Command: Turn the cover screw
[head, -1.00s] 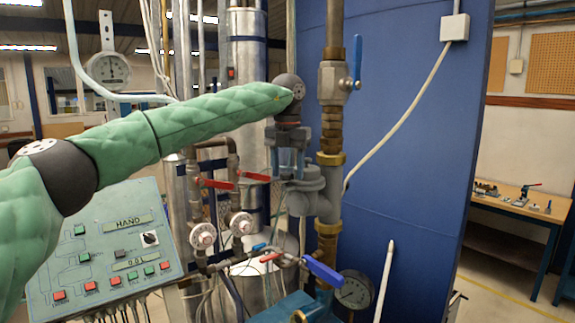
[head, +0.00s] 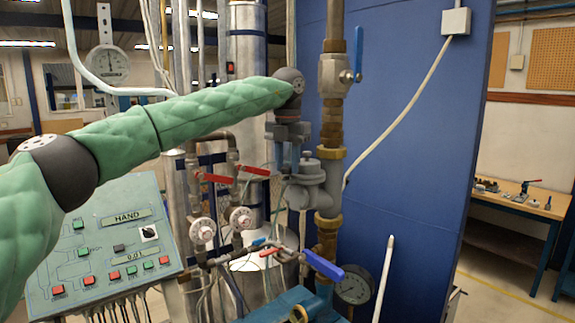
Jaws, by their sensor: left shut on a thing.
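My left arm reaches in from the left, and its gripper (head: 287,168) points down beside the grey valve or meter body (head: 318,199) on the brass-jointed pipe. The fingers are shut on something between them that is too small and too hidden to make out. A round grey cap (head: 308,158) on top of the body shows just right of the fingertips. I cannot make out the cover screw itself, nor tell whether the fingers touch the body. My right gripper is not in view.
A control panel (head: 105,222) stands at lower left. Red-handled valves (head: 212,178) and two white round meters (head: 241,219) are below my arm. A blue lever (head: 323,266) and a pressure gauge (head: 354,288) are lower right. A blue wall panel (head: 420,150) stands close behind.

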